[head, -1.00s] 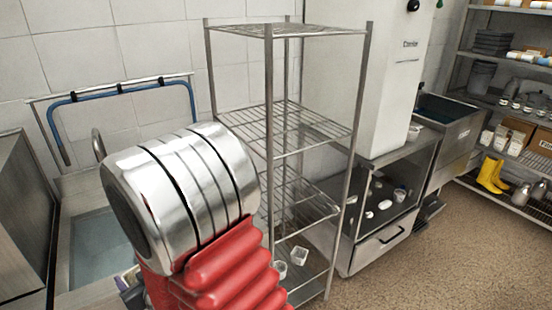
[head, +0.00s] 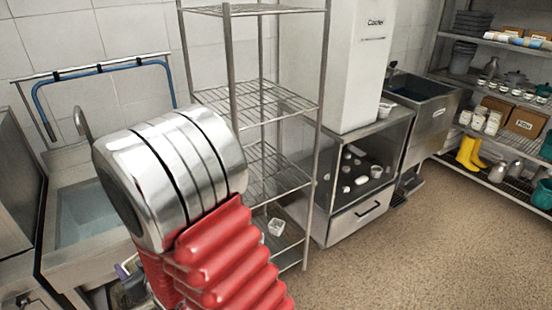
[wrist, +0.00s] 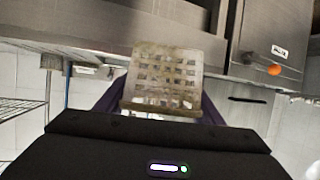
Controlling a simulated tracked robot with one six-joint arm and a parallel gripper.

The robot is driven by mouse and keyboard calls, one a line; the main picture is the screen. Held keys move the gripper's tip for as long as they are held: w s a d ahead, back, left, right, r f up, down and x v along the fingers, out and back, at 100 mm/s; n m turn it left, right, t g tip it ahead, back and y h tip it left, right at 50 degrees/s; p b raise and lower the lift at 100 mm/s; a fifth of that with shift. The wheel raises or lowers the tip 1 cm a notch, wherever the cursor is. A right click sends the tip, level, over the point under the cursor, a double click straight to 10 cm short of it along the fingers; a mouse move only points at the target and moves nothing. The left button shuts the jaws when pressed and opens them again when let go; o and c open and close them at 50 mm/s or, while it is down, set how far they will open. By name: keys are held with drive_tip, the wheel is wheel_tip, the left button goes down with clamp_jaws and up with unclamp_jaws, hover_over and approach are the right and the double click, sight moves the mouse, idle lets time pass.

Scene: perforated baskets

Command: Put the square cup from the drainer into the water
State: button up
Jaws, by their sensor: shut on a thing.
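A tan, square, perforated cup (wrist: 165,72) is held between the dark purple fingers of my gripper (wrist: 164,108) in the wrist view. The gripper is shut on it. In the head view my red and silver arm hides most of the gripper, and the held cup cannot be made out there. Water (head: 88,212) stands in the steel sink (head: 62,170) at the left, beside my arm. A small pale square cup (head: 277,227) sits on the low shelf of the wire rack (head: 268,95). I cannot tell which thing is the drainer.
A blue hose on a rail (head: 95,68) is above the left sink. A glass-fronted cabinet (head: 365,170) and a second sink (head: 425,100) stand right of the rack. Shelving with boots (head: 468,152) is at far right. The brown floor (head: 420,250) at front right is clear.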

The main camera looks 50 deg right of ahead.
drive_tip(key=shift+s+f, duration=0.35)
drive_tip(key=shift+f, duration=0.05)
drive_tip(key=shift+s+f, duration=0.25)
drive_tip(key=shift+f, duration=0.4)
drive_tip(key=shift+s+f, duration=0.3)
drive_tip(key=shift+f, duration=0.3)
drive_tip(key=shift+s+f, duration=0.25)
drive_tip(key=shift+f, duration=0.4)
drive_tip(key=shift+a, duration=0.15)
